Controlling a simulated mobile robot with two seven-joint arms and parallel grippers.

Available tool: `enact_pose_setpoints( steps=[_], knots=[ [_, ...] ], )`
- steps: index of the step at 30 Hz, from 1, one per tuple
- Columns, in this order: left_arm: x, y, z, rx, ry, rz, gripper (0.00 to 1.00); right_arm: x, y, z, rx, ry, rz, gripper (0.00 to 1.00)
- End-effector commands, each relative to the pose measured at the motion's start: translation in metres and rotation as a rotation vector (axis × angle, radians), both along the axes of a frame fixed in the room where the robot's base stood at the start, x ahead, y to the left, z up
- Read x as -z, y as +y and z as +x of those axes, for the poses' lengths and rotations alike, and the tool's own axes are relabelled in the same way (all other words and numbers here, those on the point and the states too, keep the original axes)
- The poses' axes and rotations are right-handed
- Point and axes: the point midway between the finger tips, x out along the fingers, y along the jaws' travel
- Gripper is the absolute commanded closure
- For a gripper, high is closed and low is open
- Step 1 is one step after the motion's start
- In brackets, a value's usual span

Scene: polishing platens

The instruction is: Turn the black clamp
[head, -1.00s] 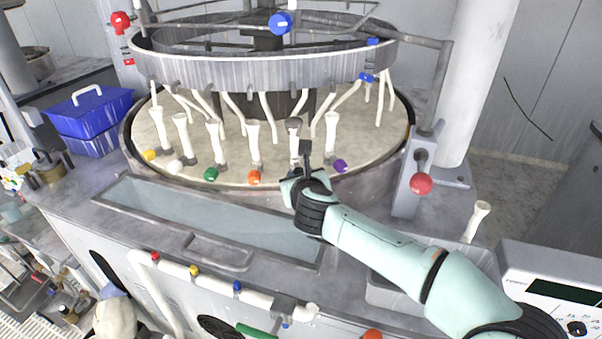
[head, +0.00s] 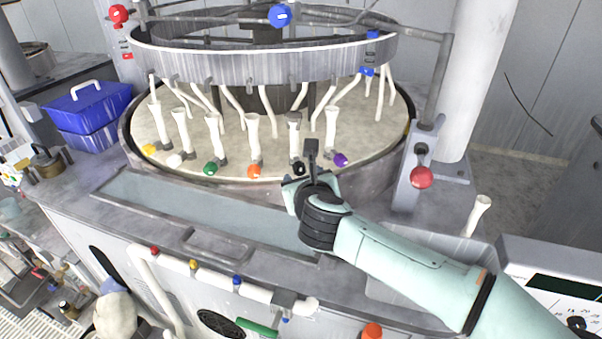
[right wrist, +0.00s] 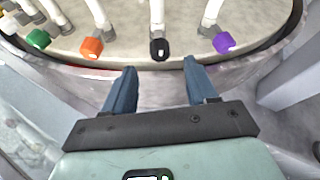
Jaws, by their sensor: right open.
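The black clamp (head: 299,168) is a small knob at the foot of a white tube on the round platen, between the orange clamp (head: 254,171) and the purple clamp (head: 340,160). In the right wrist view the black clamp (right wrist: 159,49) is just ahead of my fingertips, roughly centred between them. My right gripper (right wrist: 158,67) is open, with two blue fingers spread apart and nothing between them. In the head view my right gripper (head: 310,182) is at the platen's front rim, and its fingers are partly hidden by its own body. My left gripper is not seen.
Green (head: 211,168), white (head: 174,160) and yellow (head: 149,149) clamps stand further left. A metal ring (head: 230,70) hangs above the platen. A red-knobbed lever (head: 421,177) stands right of my gripper. A water trough (head: 170,203) runs along the front.

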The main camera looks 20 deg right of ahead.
Motion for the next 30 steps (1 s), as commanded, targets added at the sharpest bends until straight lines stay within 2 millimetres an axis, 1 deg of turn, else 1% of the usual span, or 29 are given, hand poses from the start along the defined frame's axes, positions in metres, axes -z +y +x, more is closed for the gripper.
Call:
enact_pose_setpoints(
  steps=[1, 6, 9, 12, 17, 30],
  knots=[
    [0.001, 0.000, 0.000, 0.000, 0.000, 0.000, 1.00, -0.006, 0.002, -0.012, -0.004, -0.004, 0.001, 0.43],
    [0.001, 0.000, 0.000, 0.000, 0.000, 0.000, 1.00, -0.018, 0.006, -0.043, -0.001, -0.002, 0.001, 0.43],
    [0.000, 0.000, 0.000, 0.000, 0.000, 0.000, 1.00, -0.023, 0.008, -0.055, -0.001, -0.002, 0.000, 0.43],
    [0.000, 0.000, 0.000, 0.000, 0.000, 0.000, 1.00, -0.026, 0.008, -0.062, 0.000, -0.001, 0.000, 0.43],
    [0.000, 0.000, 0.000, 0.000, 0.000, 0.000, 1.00, -0.027, 0.009, -0.066, -0.001, 0.001, 0.000, 0.43],
    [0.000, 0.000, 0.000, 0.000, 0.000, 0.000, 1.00, -0.027, 0.009, -0.065, -0.001, 0.000, 0.000, 0.43]
  ],
)
